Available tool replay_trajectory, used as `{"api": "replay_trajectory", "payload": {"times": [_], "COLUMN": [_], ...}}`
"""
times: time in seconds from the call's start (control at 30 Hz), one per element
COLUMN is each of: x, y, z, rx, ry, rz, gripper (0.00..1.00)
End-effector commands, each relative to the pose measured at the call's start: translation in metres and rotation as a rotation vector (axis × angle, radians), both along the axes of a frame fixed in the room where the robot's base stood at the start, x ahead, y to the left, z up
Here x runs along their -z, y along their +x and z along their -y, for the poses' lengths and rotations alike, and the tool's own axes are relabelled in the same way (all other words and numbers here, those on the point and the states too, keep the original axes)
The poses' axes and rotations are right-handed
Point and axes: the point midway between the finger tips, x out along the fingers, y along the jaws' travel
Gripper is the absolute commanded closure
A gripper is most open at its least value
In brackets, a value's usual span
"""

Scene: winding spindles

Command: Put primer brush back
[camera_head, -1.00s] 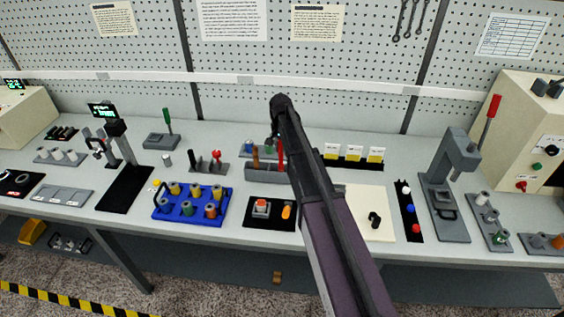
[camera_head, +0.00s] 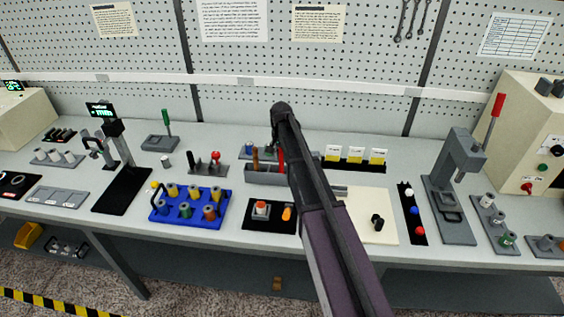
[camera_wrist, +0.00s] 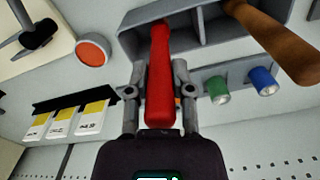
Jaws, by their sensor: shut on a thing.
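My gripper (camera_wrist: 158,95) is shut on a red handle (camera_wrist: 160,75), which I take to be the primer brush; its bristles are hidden. The red handle also shows in the head view (camera_head: 281,158), just left of my arm. Its far end reaches into a compartment of the grey holder (camera_wrist: 133,42), seen in the head view (camera_head: 262,178) at mid-bench. I cannot tell whether it rests on the bottom. A brown wooden handle (camera_wrist: 275,42) stands in the neighbouring compartment. In the head view my arm hides the gripper.
Green (camera_wrist: 217,90) and blue (camera_wrist: 262,81) cylinders sit in a grey rack close behind the holder. Yellow-and-white cards (camera_head: 355,155) stand to the right. A blue tray of spools (camera_head: 188,222) and a black mat (camera_head: 270,225) lie in front. An orange-topped round pot (camera_wrist: 92,50) is nearby.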

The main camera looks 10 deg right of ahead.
Motion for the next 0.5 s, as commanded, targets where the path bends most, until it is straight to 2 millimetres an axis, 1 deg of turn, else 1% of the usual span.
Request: {"api": "replay_trajectory", "payload": {"times": [0.03, 0.13, 0.5], "x": [0.0073, 0.0107, 0.0105], "y": [0.0000, 0.0000, 0.0000], "z": [0.0001, 0.0003, 0.0009], "rx": [0.000, 0.000, 0.001], "ry": [0.000, 0.000, 0.000], "rz": [0.000, 0.000, 0.000], "gripper": [1.00, 1.00, 1.00]}}
